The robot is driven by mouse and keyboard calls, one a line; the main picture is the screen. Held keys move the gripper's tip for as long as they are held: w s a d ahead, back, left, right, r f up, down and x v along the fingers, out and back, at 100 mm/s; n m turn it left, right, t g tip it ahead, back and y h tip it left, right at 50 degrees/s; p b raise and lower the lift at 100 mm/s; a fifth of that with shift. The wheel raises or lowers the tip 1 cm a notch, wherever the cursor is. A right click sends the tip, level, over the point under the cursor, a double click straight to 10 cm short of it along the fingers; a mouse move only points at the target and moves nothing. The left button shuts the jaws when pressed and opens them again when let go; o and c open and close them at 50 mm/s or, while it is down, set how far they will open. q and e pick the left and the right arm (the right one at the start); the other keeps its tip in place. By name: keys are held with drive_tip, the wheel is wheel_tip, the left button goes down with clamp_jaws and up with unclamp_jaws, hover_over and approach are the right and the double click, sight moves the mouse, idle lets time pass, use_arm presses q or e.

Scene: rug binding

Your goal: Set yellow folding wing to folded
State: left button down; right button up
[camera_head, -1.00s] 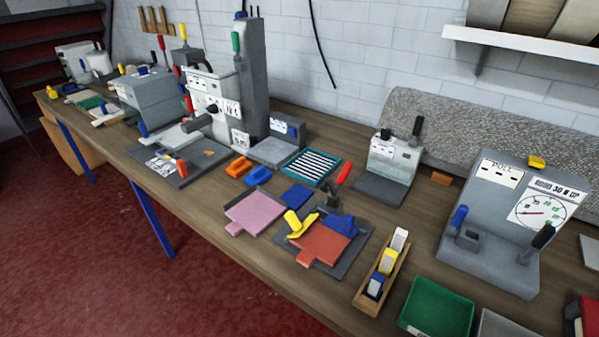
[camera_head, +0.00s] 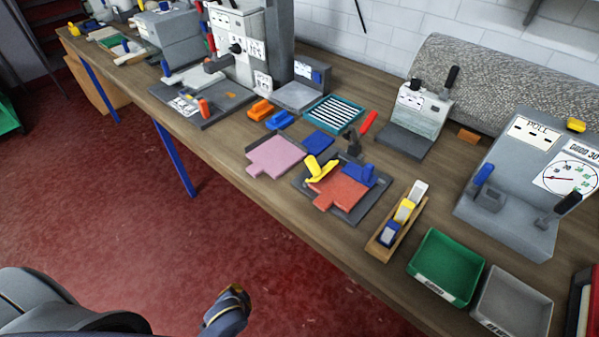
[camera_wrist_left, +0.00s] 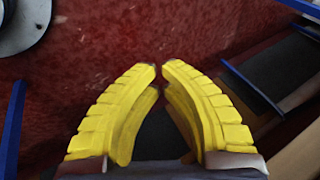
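The yellow folding wing (camera_head: 321,168) is on the left side of a dark fixture (camera_head: 346,216) on the bench. It looks raised at an angle beside a red-orange pad (camera_head: 345,191); its exact hinge angle is hard to tell. A blue wing (camera_head: 358,176) is at the pad's far right. My left gripper (camera_head: 236,291) is low in front of the bench, over the floor and well apart from the fixture. In the left wrist view its yellow fingers (camera_wrist_left: 161,69) are apart with a narrow gap at the tips and nothing between them. My right gripper is not seen.
A pink pad (camera_head: 277,156) lies left of the fixture, and a red-handled lever (camera_head: 368,122) stands behind it. A wooden rack (camera_head: 381,247) of coloured blocks, a green bin (camera_head: 446,268) and a grey bin (camera_head: 511,302) are to the right. The bench's front edge lies between my gripper and the fixture.

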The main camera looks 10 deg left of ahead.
use_arm(q)
drive_tip(key=w+r+n+t, duration=0.2)
drive_tip(key=w+r+n, duration=0.15)
drive_tip(key=r, duration=1.05)
drive_tip(key=w+d+r+n+t+h, duration=0.2)
drive_tip(key=w+d+r+n, duration=0.1)
drive_tip(key=r+n, duration=0.4)
drive_tip(key=w+d+r+n+t+h, duration=0.1)
drive_tip(key=w+d+r+n+t, duration=0.2)
drive_tip(key=w+r+n, duration=0.3)
drive_tip(key=w+d+r+n+t+h, duration=0.2)
drive_tip(key=w+d+r+n, duration=0.2)
drive_tip(key=r+n, duration=0.4)
drive_tip(key=shift+w+d+n+h, duration=0.15)
drive_tip(key=shift+w+n, duration=0.25)
drive_tip(key=shift+n, duration=0.55)
drive_tip(key=shift+w+d+n+h, duration=0.15)
drive_tip(key=shift+w+n, duration=0.2)
drive_tip(key=shift+n, duration=0.55)
drive_tip(key=shift+w+d+r+n+t, duration=0.2)
drive_tip(key=shift+w+r+n+t, duration=0.15)
drive_tip(key=shift+r+n, duration=0.3)
drive_tip(key=shift+w+d+n, duration=0.1)
drive_tip(key=shift+w+n, duration=0.15)
drive_tip(key=shift+w, duration=0.1)
drive_tip(key=shift+x, duration=4.6)
drive_tip(key=shift+d+f, duration=0.1)
drive_tip(key=shift+d, duration=0.05)
